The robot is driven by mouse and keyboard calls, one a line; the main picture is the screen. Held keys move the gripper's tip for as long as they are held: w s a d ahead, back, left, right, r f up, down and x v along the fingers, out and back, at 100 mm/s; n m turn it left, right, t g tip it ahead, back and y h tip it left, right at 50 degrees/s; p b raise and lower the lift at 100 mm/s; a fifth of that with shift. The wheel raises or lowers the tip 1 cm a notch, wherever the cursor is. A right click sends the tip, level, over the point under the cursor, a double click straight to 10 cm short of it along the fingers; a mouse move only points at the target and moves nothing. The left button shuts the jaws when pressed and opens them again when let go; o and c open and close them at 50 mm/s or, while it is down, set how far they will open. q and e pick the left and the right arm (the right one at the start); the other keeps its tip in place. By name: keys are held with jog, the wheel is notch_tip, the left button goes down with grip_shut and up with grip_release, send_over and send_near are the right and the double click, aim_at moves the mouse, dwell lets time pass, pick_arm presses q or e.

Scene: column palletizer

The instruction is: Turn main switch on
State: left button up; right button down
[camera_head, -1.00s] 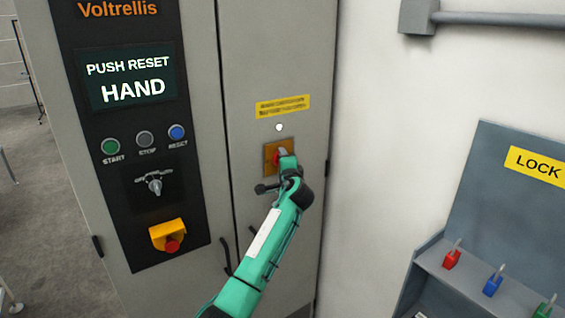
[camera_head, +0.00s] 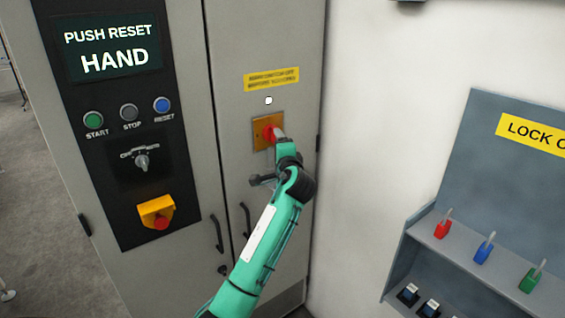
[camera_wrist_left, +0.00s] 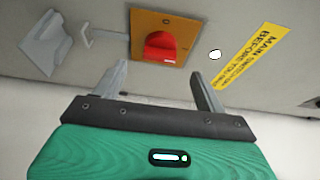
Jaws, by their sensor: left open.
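The main switch is a red handle (camera_head: 267,132) on an orange plate (camera_head: 259,143), on the cabinet's right door under a yellow label (camera_head: 271,78). My left gripper (camera_head: 279,135) is just in front of it, at its right side in the head view. The wrist view shows the red handle (camera_wrist_left: 160,46) beyond and between the two spread, empty fingers of my left gripper (camera_wrist_left: 160,72), apparently apart from them. Whether the fingers touch it is hard to tell in the head view. The gripper partly covers the plate there. My right gripper is not in view.
A white lamp (camera_head: 268,100) sits above the switch. A control panel (camera_head: 112,192) with display, buttons, selector and emergency stop (camera_head: 157,214) is on the left. A grey lockout station (camera_head: 468,150) with padlocks hangs right. A grey piece (camera_wrist_left: 45,42) is beside the plate.

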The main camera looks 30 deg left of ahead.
pick_arm(q)
jog(key=b+v, duration=0.1)
jog(key=v, duration=0.4)
jog(key=shift+s+d, duration=0.15)
